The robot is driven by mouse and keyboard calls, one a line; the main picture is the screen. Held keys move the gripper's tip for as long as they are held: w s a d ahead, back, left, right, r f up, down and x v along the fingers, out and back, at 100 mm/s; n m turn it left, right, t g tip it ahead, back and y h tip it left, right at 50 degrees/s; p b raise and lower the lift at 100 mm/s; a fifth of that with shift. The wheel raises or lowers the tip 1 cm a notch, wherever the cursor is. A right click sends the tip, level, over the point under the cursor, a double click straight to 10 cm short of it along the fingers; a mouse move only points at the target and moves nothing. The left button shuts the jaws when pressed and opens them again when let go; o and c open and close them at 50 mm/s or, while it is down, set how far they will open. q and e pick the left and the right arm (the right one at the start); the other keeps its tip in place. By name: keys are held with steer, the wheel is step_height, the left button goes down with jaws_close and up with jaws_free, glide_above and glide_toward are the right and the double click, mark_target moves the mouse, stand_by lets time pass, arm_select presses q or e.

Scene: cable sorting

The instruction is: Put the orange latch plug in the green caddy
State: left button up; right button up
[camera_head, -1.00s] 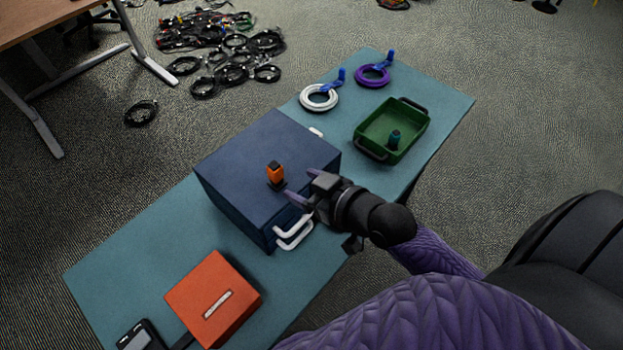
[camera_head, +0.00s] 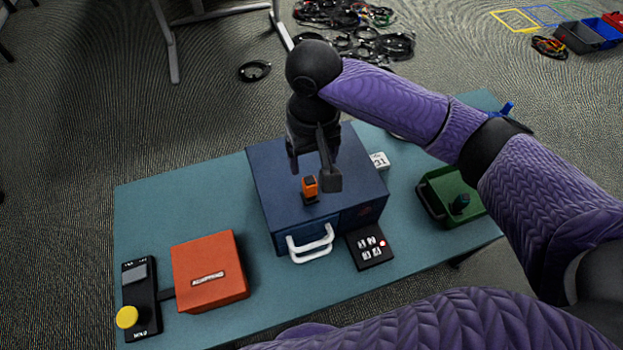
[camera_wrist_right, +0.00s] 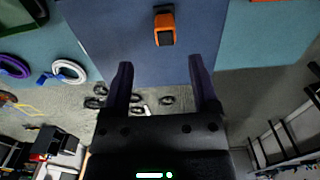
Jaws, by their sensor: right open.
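The orange latch plug (camera_head: 309,186) stands on top of the dark blue box (camera_head: 265,170); it also shows in the right wrist view (camera_wrist_right: 164,28), beyond the fingertips. My right gripper (camera_head: 313,176) points down over the box at the plug, on its far side. Its fingers are open and empty in the right wrist view (camera_wrist_right: 160,68), with the plug beyond the gap and not between them. The green caddy (camera_head: 436,182) is on the table right of the box, partly behind my right arm, with a dark teal plug (camera_head: 460,203) in it. My left gripper is out of view.
The box has a white front handle (camera_head: 311,246). A dark button pad (camera_head: 370,250) lies beside it. A red-orange box (camera_head: 209,275) and a black device with a yellow knob (camera_head: 127,317) are left. White (camera_wrist_right: 68,72) and purple (camera_wrist_right: 14,67) cable coils show in the wrist view.

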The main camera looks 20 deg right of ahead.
mark_target(310, 190)
steer(key=f+b, duration=0.1)
steer(key=f, duration=0.2)
steer(key=f+b, duration=0.2)
steer(key=f, duration=0.1)
steer(key=f+b, duration=0.1)
steer(key=f, duration=0.3)
steer(key=shift+a+b, duration=0.3)
steer(key=shift+r, duration=0.2)
steer(key=shift+c, duration=0.3)
jaws_close()
